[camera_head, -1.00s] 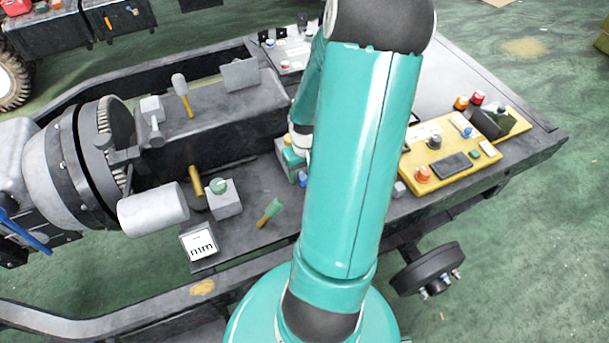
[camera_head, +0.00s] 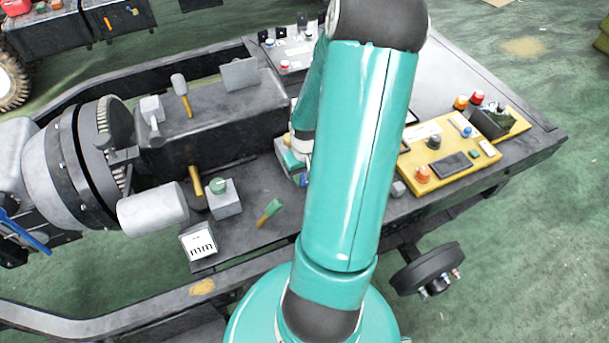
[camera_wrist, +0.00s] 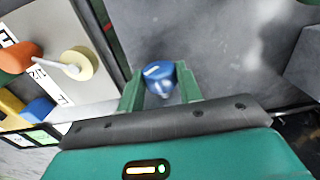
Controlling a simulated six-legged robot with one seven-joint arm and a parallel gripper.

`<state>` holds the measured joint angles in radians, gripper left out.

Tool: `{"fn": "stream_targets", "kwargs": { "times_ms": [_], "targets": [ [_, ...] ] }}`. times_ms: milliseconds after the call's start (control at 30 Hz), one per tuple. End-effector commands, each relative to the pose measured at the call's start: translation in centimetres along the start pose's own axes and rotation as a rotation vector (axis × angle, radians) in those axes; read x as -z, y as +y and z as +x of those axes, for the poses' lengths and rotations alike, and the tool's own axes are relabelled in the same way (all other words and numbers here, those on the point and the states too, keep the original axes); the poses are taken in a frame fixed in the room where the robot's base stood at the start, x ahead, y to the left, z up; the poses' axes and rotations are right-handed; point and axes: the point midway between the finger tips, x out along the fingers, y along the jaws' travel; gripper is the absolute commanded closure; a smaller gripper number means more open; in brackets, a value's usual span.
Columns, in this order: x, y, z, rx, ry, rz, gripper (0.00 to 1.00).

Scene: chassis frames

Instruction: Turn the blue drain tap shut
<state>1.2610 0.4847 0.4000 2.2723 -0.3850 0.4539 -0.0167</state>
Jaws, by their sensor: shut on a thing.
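The blue drain tap (camera_wrist: 158,72) shows in the wrist view as a round blue knob with a pale mark on its top. My gripper (camera_wrist: 160,84) has one green finger on each side of the knob and is shut on it. The lower part of the tap is partly hidden between the fingers. In the head view my gripper (camera_head: 297,163) is low beside the dark block on the chassis, largely hidden behind my teal arm. Only a small bit of blue shows there, so the tap's angle cannot be read from that view.
In the wrist view a pale labelled panel (camera_wrist: 62,40) at the left carries an orange knob (camera_wrist: 18,56), a cream knob with a white lever (camera_wrist: 78,63) and another blue part (camera_wrist: 38,110). A yellow control board (camera_head: 405,172) lies right of my arm in the head view.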

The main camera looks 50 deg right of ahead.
Motion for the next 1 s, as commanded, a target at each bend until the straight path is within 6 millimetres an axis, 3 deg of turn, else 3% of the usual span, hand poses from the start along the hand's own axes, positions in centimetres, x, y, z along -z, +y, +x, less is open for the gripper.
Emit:
{"fn": "stream_targets", "kwargs": {
  "times_ms": [367,1000],
  "targets": [
    [0.1,0.4,0.0,0.138,0.003,0.006,0.88],
    [0.1,1.2,0.3,0.636,0.005,0.003,0.88]
  ]
}}
